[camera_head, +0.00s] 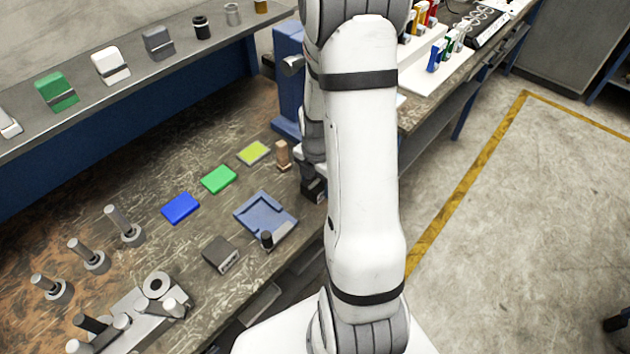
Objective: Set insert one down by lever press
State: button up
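My gripper (314,190) shows only as a small dark part low beside my white arm link. It is right of the brown piece and looks apart from it. Its fingers are too hidden to read.
A blue tray (281,229), a dark block (220,254) and blue (180,208), green (219,179) and yellow (253,153) pads lie on the bench. Grey posts (122,226) stand at left. A shelf (133,84) with several items runs behind.

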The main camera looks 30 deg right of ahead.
aim_at(316, 183)
jog(key=shift+o, duration=1.2)
jog(key=shift+r, duration=0.1)
notch_tip(316, 183, up, 12)
jog(key=s+a+r+m+t, duration=0.3)
jog(key=s+a+r+m, duration=0.8)
jog(key=m, duration=1.1)
jog(key=shift+s+a, duration=0.85)
